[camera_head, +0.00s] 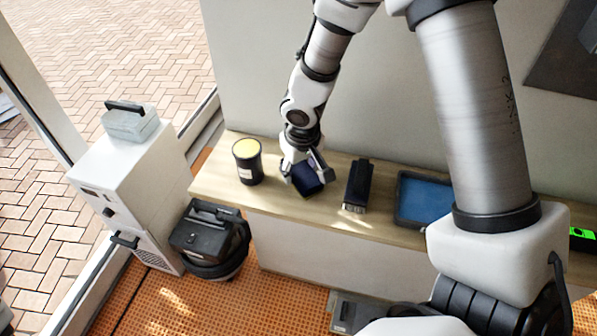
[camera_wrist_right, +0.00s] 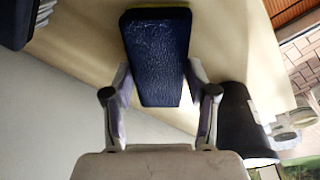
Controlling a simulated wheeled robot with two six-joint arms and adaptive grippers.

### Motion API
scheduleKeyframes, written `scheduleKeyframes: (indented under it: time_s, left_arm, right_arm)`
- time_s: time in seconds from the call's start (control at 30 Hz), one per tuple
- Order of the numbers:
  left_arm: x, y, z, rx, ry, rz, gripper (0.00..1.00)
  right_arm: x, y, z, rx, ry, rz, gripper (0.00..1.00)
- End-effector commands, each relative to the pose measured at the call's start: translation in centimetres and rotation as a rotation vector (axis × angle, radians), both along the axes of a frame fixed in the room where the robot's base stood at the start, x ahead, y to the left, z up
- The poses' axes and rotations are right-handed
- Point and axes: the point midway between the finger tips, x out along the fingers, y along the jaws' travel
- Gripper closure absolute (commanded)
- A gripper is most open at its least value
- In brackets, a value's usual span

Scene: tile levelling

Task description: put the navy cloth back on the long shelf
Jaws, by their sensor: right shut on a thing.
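The navy cloth (camera_head: 308,181) is a small, dark blue folded block at the long wooden shelf (camera_head: 275,204), between a dark canister and a black brush. My right gripper (camera_head: 306,174) reaches down from above and is shut on the cloth. In the right wrist view the cloth (camera_wrist_right: 158,58) stands out between the two fingers (camera_wrist_right: 160,105), with the pale shelf surface behind it. I cannot tell whether the cloth touches the shelf. My left gripper does not show in either view.
A dark canister with a yellow top (camera_head: 247,162) stands left of the cloth. A black brush (camera_head: 357,186) and a blue tray (camera_head: 424,198) lie to the right. The wall rises behind the shelf.

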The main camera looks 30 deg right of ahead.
Motion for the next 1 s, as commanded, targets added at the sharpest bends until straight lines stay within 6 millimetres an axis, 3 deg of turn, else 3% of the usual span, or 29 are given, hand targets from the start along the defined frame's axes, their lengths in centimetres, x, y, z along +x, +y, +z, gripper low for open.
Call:
scheduleKeyframes:
  time_s: [0.13,0.17,0.2,0.23,0.53,0.63,1.0]
  left_arm:
    - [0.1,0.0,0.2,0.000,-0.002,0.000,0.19]
    - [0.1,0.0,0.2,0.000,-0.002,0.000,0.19]
    - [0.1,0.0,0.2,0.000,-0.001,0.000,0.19]
    - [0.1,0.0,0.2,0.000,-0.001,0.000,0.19]
    - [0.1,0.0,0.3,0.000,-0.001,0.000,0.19]
    - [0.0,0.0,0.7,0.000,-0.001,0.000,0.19]
    - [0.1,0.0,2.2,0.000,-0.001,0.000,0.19]
  right_arm:
    - [0.0,0.0,0.0,0.001,0.003,0.000,1.00]
    - [-0.1,0.0,0.0,0.000,0.003,0.000,0.36]
    - [-0.1,0.0,0.0,0.000,0.003,0.000,0.22]
    - [-0.1,0.0,0.0,0.000,0.003,0.000,0.18]
    - [0.0,0.0,0.2,0.000,0.002,0.000,0.18]
    - [-0.1,0.1,1.0,0.000,0.001,-0.001,0.18]
    - [-1.3,0.6,9.5,0.000,-0.003,-0.002,0.18]
